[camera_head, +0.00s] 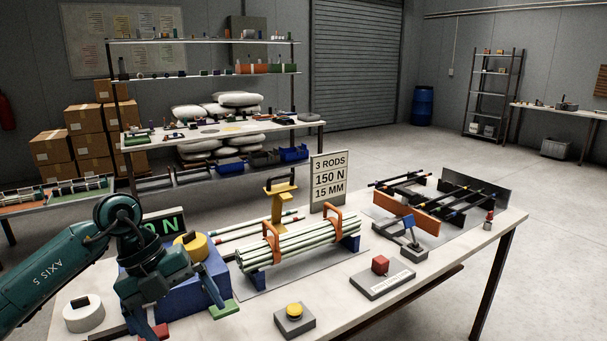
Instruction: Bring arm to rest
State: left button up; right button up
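My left arm comes in from the left, and its gripper (190,321) hangs low over the front left of the workbench (345,301). Its red-tipped and green-tipped fingers are spread well apart, with nothing seen between them. The arm and gripper partly cover a blue box (203,290) with a yellow round top and a green-lettered display (162,226) reading "0 N", its left part hidden. To the right, a bundle of pale rods (300,240) lies in a cradle with orange clamps and blue end supports. My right gripper is not in view.
A rack of dark rods (430,200) is at the right.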

pick_arm(q)
jog(key=s+d+r+n+t+h+p, duration=0.1)
jog(key=s+d+h, duration=0.3)
jog(key=d+h, duration=0.4)
jog(key=s+d+r+n+h, duration=0.1)
jog(key=s+d+h, duration=0.2)
jog(key=d+h, duration=0.55)
jog(key=a+f+n+t+y+p, duration=0.1)
jog(key=a+f+n+t+y, duration=0.3)
jog(key=f+n+t+y, duration=0.5)
jog(key=a+f+n+t+y, duration=0.45)
jog(key=n+t, duration=0.25)
jog(key=n, duration=0.6)
jog(key=s+a+f+n+g+y, duration=0.2)
jog(key=s+f+n+g+y, duration=0.2)
jog(key=s+f, duration=0.7)
jog(key=shift+a+g+p, duration=0.15)
jog(key=shift+g+p, duration=0.25)
jog(key=shift+g, duration=0.4)
